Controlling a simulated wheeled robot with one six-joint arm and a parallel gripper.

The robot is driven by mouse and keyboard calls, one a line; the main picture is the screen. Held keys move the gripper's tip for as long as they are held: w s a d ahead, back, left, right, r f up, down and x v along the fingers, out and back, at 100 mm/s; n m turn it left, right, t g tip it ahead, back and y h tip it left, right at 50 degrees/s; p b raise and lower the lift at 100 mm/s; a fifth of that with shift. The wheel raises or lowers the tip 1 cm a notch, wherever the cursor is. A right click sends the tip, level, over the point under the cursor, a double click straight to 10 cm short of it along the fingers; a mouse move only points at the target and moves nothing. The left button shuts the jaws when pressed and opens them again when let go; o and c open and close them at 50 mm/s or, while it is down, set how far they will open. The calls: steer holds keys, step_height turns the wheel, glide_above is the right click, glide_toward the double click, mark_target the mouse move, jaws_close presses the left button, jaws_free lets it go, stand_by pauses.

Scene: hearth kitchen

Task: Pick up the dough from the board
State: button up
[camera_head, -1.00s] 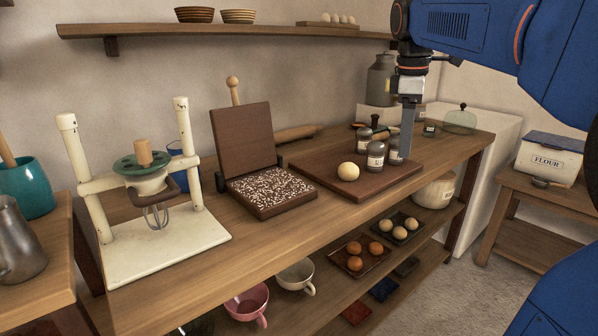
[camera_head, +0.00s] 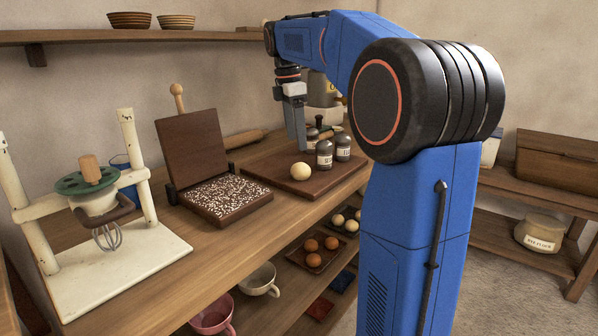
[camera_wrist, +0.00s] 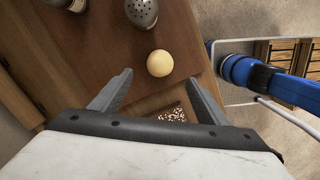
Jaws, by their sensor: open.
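The dough (camera_head: 300,171) is a pale, smooth ball resting on the dark wooden board (camera_head: 262,177) on the counter. It also shows in the wrist view (camera_wrist: 160,63), just beyond the gap between the fingertips. My gripper (camera_head: 296,140) points down above the board, close to the dough in the head view. In the wrist view my gripper (camera_wrist: 157,82) has its two fingers wide apart with nothing between them. The dough is not held. The far part of the board is partly hidden by jars and my arm.
Several shaker jars, one in front (camera_head: 324,154), stand right beside the dough. A hinged press with a speckled plate (camera_head: 228,196) stands left of the board, and a mixer stand (camera_head: 110,262) further left. Bare counter (camera_head: 190,268) runs along the front.

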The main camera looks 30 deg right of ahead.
mark_target(301, 175)
steer(key=f, duration=0.6)
steer(key=d+f, duration=0.1)
steer(key=f, duration=0.3)
steer(key=shift+s+d, duration=0.1)
steer(key=shift+s, duration=0.05)
steer(key=c, duration=0.9)
